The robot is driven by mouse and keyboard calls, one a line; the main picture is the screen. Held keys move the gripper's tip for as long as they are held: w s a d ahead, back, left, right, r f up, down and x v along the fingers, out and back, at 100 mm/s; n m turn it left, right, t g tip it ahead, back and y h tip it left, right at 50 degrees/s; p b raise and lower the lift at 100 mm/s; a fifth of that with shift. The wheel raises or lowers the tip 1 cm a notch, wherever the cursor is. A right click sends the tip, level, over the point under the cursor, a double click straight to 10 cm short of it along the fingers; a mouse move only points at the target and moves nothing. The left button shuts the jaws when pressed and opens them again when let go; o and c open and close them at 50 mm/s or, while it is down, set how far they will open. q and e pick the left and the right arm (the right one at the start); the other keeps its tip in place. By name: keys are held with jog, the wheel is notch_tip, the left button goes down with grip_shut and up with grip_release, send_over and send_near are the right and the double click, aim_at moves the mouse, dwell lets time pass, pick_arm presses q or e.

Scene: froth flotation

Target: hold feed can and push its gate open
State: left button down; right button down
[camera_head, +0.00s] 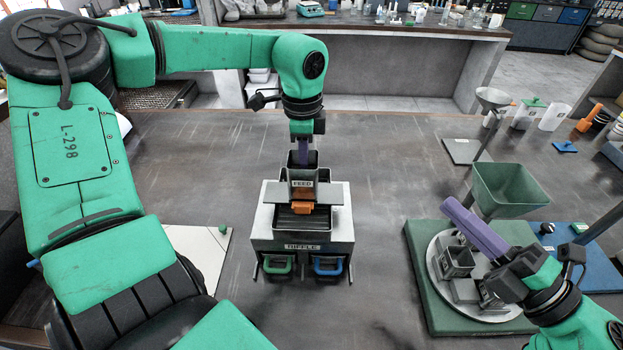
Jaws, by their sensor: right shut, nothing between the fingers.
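The grey feed can (303,174), labelled FEED, stands upright on top of the riffle box (302,228). Its orange gate (302,208) shows at the front below the label. I cannot tell how far open the gate is.
Green and blue pans (278,265) sit in the riffle box's base. A round grey turntable (440,262) with small cups lies on a green base (440,318) under my right gripper. A green hopper (508,188) stands behind it. The tabletop between riffle box and turntable is clear.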

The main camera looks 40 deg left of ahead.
pick_arm(q)
jog(key=shift+s+r, duration=0.1)
jog(key=shift+s, duration=0.05)
pick_arm(e)
jog(key=s+a+f+g+h, duration=0.1)
jog(key=s+a+f+g, duration=0.1)
jog(key=s+a+f, duration=0.6)
jog(key=s+f, duration=0.3)
jog(key=s, duration=0.2)
jog(key=shift+a+g+h, duration=0.2)
jog(key=shift+g+h, duration=0.1)
jog(key=shift+w, duration=0.1)
send_near(297, 210)
jog(key=s+a, duration=0.2)
jog(key=s, duration=0.1)
jog(key=w+a, duration=0.3)
jog(key=shift+w+a, duration=0.4)
